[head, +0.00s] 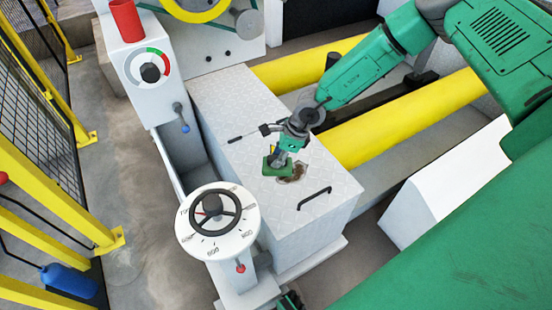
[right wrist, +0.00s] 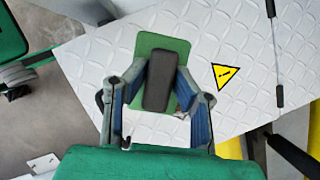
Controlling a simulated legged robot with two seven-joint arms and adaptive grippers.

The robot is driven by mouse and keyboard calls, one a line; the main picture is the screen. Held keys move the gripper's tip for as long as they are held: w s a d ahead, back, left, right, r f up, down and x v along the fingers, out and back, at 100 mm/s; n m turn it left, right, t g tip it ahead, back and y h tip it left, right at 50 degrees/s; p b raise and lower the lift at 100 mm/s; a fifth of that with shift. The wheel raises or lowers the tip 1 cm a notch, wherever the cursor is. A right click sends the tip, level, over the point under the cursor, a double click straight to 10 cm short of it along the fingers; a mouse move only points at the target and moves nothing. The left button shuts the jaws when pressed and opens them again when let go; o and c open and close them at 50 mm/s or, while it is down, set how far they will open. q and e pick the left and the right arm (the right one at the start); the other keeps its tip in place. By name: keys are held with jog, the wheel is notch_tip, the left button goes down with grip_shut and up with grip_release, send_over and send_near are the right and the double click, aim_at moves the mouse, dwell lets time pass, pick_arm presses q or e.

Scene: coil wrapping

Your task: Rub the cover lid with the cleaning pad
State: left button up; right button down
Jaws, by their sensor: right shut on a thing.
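The cover lid (head: 225,95) is a pale diamond-plate top on a box in the middle of the head view, with a brown stain (head: 297,171) on it. My right gripper (head: 281,158) is over the lid beside the stain. It is shut on the cleaning pad (head: 277,168), a green slab with a dark grey grip block. In the right wrist view, the block (right wrist: 160,80) sits between the fingers, and the lid (right wrist: 95,65) lies beneath. I cannot tell whether the pad touches the lid. A small green and black part at the bottom edge may be my left gripper (head: 290,300).
Black handles (head: 314,198) stand on the lid. A round white dial with a black handwheel (head: 215,213) is at its near left. Yellow bars (head: 405,125) run behind at right. A yellow fence (head: 50,190) stands at left. A yellow warning sticker (right wrist: 225,76) is on the lid.

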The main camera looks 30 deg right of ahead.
jog(key=shift+w+d+f+m+t, duration=0.2)
jog(key=shift+w+f+m+t, duration=0.2)
jog(key=shift+m, duration=0.3)
jog(key=shift+w+m+h+b, duration=0.25)
jog(key=shift+m+h+b, duration=0.05)
jog(key=shift+h+b, duration=0.1)
jog(key=shift+w+a+m, duration=0.15)
jog(key=shift+a+m, duration=0.05)
jog(key=shift+m, duration=0.1)
jog(key=shift+f, duration=0.1)
